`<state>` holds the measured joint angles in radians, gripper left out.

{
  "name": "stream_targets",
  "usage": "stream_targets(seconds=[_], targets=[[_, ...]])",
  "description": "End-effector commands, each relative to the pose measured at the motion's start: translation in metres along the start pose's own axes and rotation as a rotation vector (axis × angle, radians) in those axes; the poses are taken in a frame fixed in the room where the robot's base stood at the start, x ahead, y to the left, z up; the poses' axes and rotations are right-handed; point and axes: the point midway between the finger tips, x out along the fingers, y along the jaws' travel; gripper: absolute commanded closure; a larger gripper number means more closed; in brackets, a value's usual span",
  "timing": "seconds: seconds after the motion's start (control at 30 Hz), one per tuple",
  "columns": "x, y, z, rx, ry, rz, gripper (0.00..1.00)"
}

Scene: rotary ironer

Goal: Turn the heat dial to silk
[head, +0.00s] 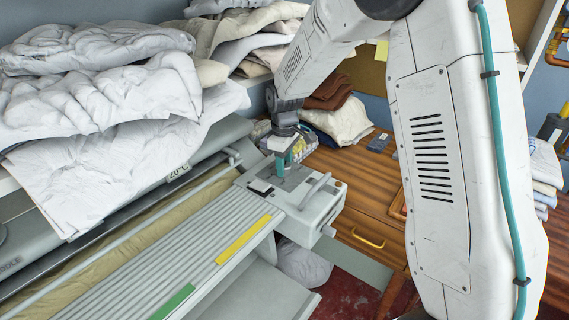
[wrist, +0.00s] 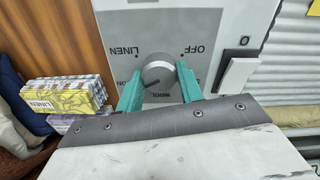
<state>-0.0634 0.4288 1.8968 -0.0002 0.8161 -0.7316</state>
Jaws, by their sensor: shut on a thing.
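In the wrist view the round grey heat dial (wrist: 158,68) stands on a grey panel (wrist: 212,22). The panel lettering is upside down: LINEN is left of the dial, OFF right, and WOOL below it. I cannot read a silk label; my right finger covers part of that side. My gripper (wrist: 158,80) has its teal fingers on either side of the dial and is shut on it. A dark mark shows at the dial's lower left. In the head view my gripper (head: 284,163) points down at the control box (head: 318,212) on the ironer's end.
A white rocker switch (wrist: 238,74) sits beside the panel. A packet marked LINEN (wrist: 45,106) lies to the left. In the head view, piled white bedding (head: 100,110) lies along the ironer, and a wooden drawer unit (head: 365,205) stands behind the control box.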

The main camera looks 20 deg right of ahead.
Motion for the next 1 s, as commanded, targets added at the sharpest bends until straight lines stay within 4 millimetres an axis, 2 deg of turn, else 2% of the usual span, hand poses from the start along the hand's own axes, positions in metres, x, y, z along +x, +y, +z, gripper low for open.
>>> stream_targets(seconds=[1.0], targets=[[-0.0007,0.0022,0.0006,0.829,0.001,0.0,0.86]])
